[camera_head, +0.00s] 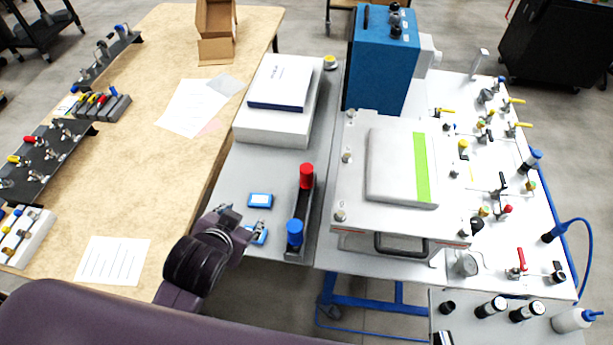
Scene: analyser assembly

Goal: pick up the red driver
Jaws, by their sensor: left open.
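The red driver (307,176) stands upright with its red handle on top at the far end of a dark narrow holder (301,211). A blue driver (295,232) stands at the near end of the same holder. The shafts are mostly hidden from this high angle. My left gripper (243,222) is open, over the near left edge of the grey bench, left of the holder and apart from both drivers. Nothing shows between its fingers. My right gripper is out of view.
A white analyser panel (403,165) stands close on the right of the holder.

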